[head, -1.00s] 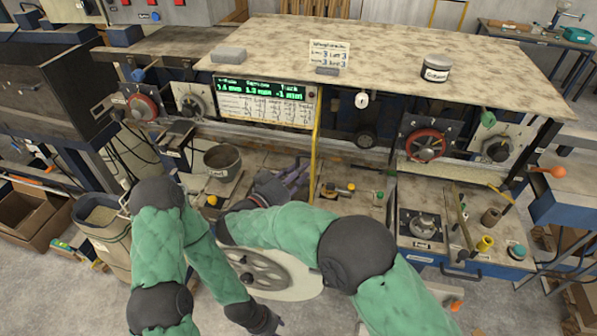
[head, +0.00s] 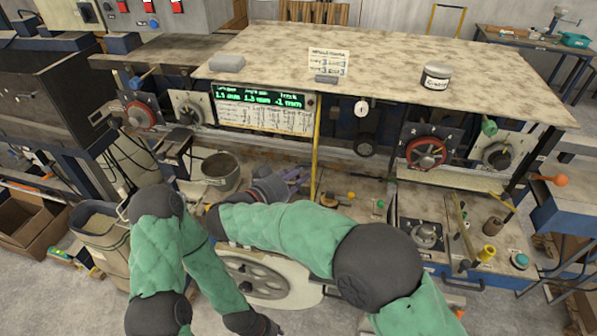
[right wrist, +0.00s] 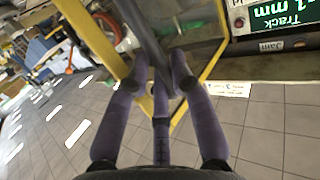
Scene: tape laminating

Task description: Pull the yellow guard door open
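The yellow guard door shows in the head view as a thin upright yellow bar (head: 316,150), nearly edge-on, below the display. In the right wrist view its yellow frame (right wrist: 95,35) surrounds a clear pane. My right gripper (head: 300,175) is beside the door, on its left. Its purple fingers (right wrist: 156,75) reach to either side of a dark grey bar (right wrist: 148,35) at the door frame. Whether they press on the bar is unclear. My left gripper (head: 272,329) hangs low at the bottom edge of the head view, partly cut off.
The display board (head: 263,110) is close to the door's left. A speckled tabletop (head: 390,60) overhangs the machine. A pale disc with a dark handwheel (head: 255,275) lies below my right forearm.

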